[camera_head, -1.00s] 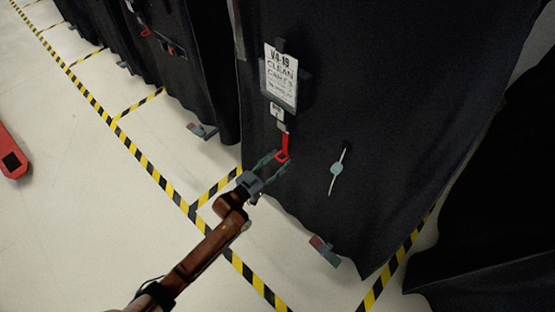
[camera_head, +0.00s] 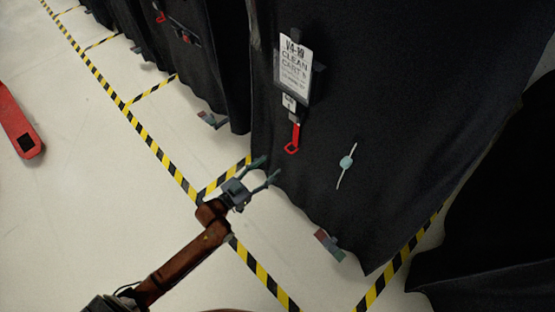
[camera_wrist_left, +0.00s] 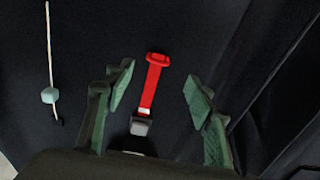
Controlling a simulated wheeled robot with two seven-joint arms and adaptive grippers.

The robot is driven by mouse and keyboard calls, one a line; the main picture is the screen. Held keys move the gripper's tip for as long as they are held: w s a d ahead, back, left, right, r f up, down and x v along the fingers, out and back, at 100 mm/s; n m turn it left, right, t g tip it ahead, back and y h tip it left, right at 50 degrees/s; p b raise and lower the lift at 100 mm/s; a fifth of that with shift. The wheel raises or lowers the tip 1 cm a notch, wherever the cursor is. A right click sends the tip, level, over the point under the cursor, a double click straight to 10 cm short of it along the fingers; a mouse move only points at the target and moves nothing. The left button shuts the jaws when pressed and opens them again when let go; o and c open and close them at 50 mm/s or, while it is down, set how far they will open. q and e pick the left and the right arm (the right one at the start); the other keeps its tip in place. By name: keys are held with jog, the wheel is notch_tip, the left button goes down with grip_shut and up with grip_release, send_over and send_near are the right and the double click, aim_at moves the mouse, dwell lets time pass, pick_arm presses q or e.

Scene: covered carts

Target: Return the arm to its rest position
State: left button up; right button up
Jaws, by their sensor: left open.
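My left gripper (camera_head: 262,170) is open and empty, in front of a cart under a black cover (camera_head: 400,110). A red strap with a loop end (camera_head: 294,138) hangs from the cover below a white sign (camera_head: 294,68) and a small tag. The gripper is below and left of the strap in the head view, apart from it. In the left wrist view the open green fingers (camera_wrist_left: 158,92) frame the red strap (camera_wrist_left: 151,84), which lies beyond them against the black cover. My right gripper is not in view.
A pale blue disc on a white cord (camera_head: 346,163) hangs on the cover. Yellow-black tape (camera_head: 172,171) marks the pale floor. More covered carts (camera_head: 205,60) stand at the upper left. A red object (camera_head: 18,122) lies at the left edge. Open floor lies left of the tape.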

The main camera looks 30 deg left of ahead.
pick_arm(q)
jog(key=shift+v, duration=0.9)
